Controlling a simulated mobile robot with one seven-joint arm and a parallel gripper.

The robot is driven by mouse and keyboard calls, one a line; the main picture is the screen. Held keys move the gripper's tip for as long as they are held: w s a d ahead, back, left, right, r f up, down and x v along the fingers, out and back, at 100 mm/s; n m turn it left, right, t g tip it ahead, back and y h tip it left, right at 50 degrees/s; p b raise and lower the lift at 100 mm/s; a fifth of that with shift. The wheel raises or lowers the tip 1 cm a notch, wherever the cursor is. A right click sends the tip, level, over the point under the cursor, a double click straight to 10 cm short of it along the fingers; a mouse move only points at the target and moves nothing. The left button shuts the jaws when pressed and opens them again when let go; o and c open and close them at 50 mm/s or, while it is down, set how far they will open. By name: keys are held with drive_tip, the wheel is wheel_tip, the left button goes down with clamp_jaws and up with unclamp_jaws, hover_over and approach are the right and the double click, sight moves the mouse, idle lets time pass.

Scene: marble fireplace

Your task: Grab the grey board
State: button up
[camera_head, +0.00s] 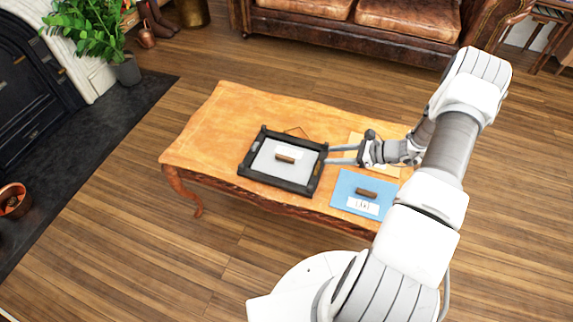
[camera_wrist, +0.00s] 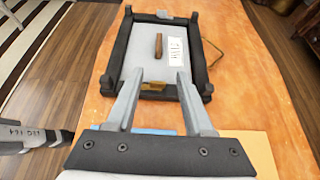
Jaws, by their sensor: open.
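The grey board (camera_head: 269,163) lies inside a black tray-like frame (camera_head: 244,166) on the wooden table. It has a brown wooden handle (camera_head: 285,159) and a white label (camera_head: 290,152) with dark writing. In the wrist view the board (camera_wrist: 140,62) lies ahead of my fingers, with its handle (camera_wrist: 158,46) upright in the picture. My gripper (camera_head: 327,154) is open and empty at the right side of the frame. In the wrist view its two fingertips (camera_wrist: 160,78) overlap the frame's near edge, apart from the handle. I cannot tell their height above it.
A blue board (camera_head: 346,185) with a brown handle and a white label lies at the table's front right. A yellow-orange board (camera_head: 356,140) lies partly hidden behind my arm. The table's left part (camera_head: 205,135) is clear. A leather sofa (camera_head: 380,25) stands behind.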

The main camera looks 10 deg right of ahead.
drive_tip(key=b, duration=0.3)
approach(287, 157)
drive_tip(key=x, duration=0.3)
drive_tip(key=shift+a+f, duration=0.1)
drive_tip(key=shift+f, duration=0.25)
drive_tip(key=shift+r+b+x, duration=0.2)
drive_tip(key=shift+b+x, duration=0.55)
drive_tip(key=shift+x, duration=2.15)
drive_tip(key=shift+a, duration=0.15)
clamp_jaws()
drive_tip(key=shift+r, duration=0.1)
